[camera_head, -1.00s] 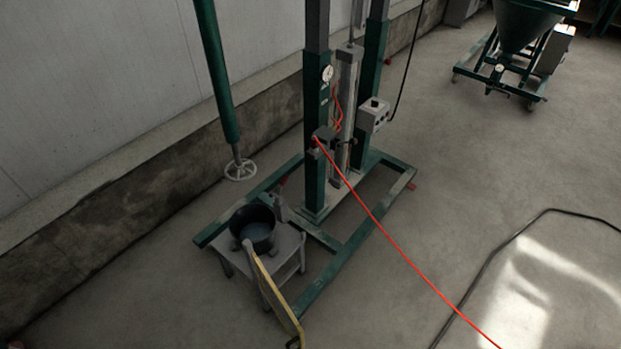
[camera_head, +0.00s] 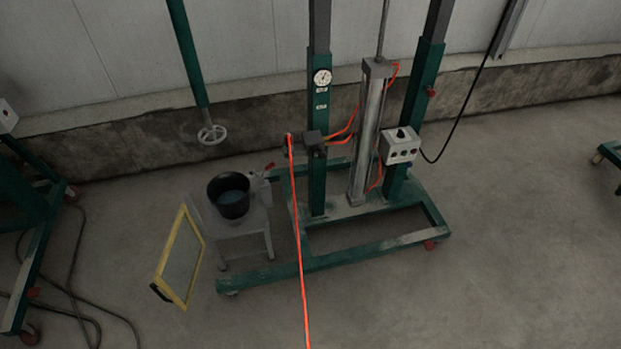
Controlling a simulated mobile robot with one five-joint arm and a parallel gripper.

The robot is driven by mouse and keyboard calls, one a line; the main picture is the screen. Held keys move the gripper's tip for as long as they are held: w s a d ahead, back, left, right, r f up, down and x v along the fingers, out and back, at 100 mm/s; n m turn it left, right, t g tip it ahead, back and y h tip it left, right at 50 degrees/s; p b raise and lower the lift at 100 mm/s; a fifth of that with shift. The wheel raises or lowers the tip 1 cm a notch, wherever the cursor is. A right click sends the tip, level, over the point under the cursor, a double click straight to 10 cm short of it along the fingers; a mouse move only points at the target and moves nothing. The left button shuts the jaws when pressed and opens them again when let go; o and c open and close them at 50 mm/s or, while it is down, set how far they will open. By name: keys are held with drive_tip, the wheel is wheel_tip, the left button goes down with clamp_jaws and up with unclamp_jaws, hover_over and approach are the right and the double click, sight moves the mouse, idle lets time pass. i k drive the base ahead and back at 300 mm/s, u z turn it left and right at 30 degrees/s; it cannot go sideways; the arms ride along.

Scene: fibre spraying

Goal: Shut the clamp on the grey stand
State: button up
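A small grey stand (camera_head: 229,236) with legs stands left of the tall green press frame. A black pot (camera_head: 229,196) with something bluish inside sits on its top. At the stand's back right corner is a small grey upright piece (camera_head: 257,185) with a red-tipped lever (camera_head: 267,167) that slants up to the right; it looks like the clamp. It is too small to tell whether the clamp is open or shut. My gripper is not in view.
A yellow-framed panel (camera_head: 180,256) leans by the stand's left side. The press frame's green base (camera_head: 330,262) stands right of the stand. A red hose (camera_head: 301,250) crosses the front. Cables (camera_head: 75,285) lie at left beside green equipment (camera_head: 35,235). Floor at the front right is clear.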

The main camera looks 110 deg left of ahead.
sight(272, 164)
drive_tip(key=i, duration=0.45)
drive_tip(key=u, duration=1.25)
drive_tip(key=k, duration=0.2)
drive_tip(key=u, duration=2.4)
drive_tip(key=i, duration=0.6)
drive_tip(key=u, duration=0.45)
drive_tip(key=k, duration=0.55)
drive_tip(key=z, duration=0.05)
